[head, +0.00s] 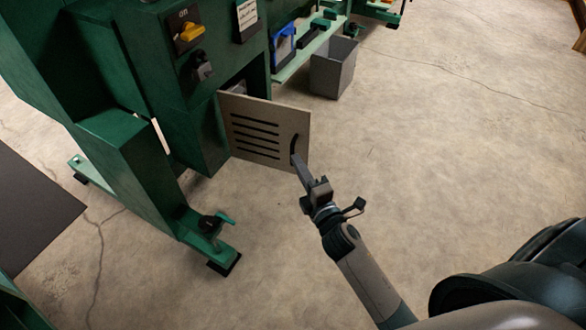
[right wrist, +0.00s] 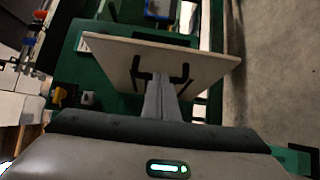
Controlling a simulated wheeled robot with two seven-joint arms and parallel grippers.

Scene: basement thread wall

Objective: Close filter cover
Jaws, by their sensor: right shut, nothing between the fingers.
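The filter cover (head: 262,120) is a pale beige panel with several dark slots and a dark handle near its right edge. It hangs open from the green machine, with part of a dark opening showing behind it. My right gripper (head: 296,160) is shut and empty, with its fingertips at the handle on the cover's outer face. In the right wrist view the cover (right wrist: 120,58) is tilted, and the shut fingers (right wrist: 160,82) overlap the dark handle (right wrist: 182,76). Whether they touch it I cannot tell. My left gripper is not in view.
The green machine (head: 150,170) stands at the left, with a yellow switch (head: 189,32) above the cover. Its foot (head: 215,240) sticks out below. A grey bin (head: 333,70) stands behind the cover to the right. The concrete floor to the right is clear.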

